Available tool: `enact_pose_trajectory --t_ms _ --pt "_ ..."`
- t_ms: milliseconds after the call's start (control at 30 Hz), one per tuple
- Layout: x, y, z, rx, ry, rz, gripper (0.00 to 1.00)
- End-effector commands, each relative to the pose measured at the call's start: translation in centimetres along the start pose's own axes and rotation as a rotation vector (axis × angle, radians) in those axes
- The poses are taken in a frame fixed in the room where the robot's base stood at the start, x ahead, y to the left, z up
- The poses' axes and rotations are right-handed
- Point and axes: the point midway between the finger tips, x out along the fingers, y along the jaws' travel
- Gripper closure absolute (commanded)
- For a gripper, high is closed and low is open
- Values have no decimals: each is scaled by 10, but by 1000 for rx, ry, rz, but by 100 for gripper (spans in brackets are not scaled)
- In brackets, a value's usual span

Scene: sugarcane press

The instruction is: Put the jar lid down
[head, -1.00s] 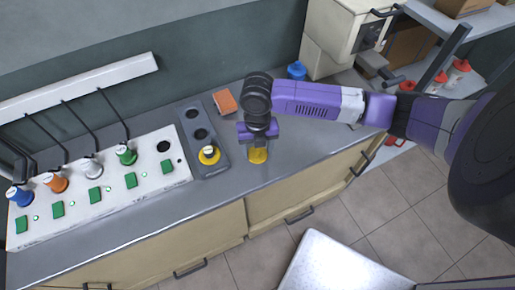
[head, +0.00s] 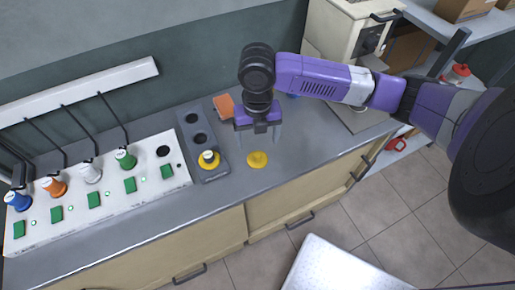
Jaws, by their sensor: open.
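The yellow jar lid (head: 257,160) lies flat on the grey counter (head: 290,155), just right of the dark holder. My gripper (head: 259,146) is open and empty, with its fingers pointing down above and behind the lid. The lid appears clear of the fingers.
A white panel (head: 75,222) with coloured jars and green buttons fills the left counter. An orange block (head: 223,105) lies behind my gripper. A cream machine (head: 335,40) stands at the back right. The counter right of the lid is clear.

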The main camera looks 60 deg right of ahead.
Motion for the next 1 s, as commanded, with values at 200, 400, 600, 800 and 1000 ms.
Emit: enact_pose_trajectory --t_ms 200,400,600,800,1000 --pt "-30 0 0 -1 -2 0 18" --pt "-39 0 0 -1 0 1 18" --pt "-44 61 -12 28 -7 155 18" --pt "-86 202 -50 175 44 573 18" --pt "-148 299 -91 407 205 958 18"
